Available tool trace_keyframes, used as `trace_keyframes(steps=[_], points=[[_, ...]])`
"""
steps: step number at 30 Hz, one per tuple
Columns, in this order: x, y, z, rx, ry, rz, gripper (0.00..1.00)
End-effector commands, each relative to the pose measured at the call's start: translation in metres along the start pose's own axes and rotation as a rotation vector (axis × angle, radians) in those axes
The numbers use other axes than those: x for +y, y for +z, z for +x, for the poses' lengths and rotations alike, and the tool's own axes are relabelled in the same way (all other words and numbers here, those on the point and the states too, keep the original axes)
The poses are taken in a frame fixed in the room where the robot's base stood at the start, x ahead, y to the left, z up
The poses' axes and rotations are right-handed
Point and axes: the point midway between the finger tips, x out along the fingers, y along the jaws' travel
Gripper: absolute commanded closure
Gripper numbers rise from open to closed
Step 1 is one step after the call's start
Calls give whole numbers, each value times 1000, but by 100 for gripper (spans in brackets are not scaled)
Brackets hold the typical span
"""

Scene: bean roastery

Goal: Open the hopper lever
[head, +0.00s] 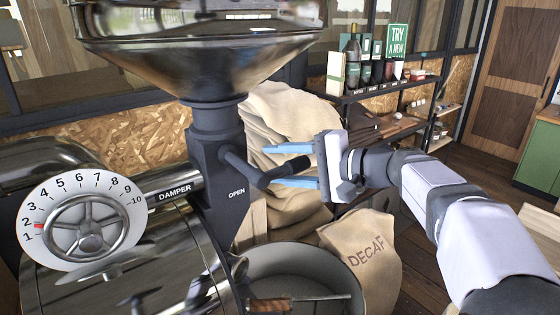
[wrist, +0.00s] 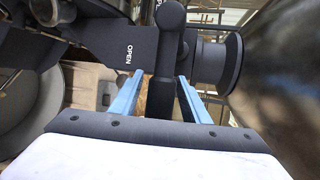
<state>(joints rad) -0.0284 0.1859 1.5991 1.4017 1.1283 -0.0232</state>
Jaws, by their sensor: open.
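The hopper lever (head: 284,171) is a dark bar with a round black grip, on the dark neck below the shiny metal hopper (head: 205,62). The neck is marked OPEN below and left of the lever. My gripper (head: 270,166) comes from the right with its two blue fingers apart, one above and one below the lever's grip. In the wrist view the lever (wrist: 161,97) stands between the open fingers (wrist: 160,78), with a gap visible on each side. The fingers do not appear closed on it. The lever's end is partly hidden by my gripper's body in the wrist view.
A damper dial (head: 85,222) with a handwheel is at the left. A round grey cooling bin (head: 300,258) lies below, beside a DECAF sack (head: 365,262). Pale sacks (head: 290,110) stand behind my gripper. A shelf with bottles (head: 370,85) is farther back.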

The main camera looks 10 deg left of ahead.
Motion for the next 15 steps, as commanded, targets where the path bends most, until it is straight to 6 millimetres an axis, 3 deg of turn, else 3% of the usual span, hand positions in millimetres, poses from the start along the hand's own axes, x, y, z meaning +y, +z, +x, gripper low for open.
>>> trace_keyframes(steps=[4,9,10,15], points=[[0,0,0,0,0,0,58],[0,0,0,-1,0,0,96],[0,0,0,-1,0,0,100],[1,0,0,-1,-1,1,100]])
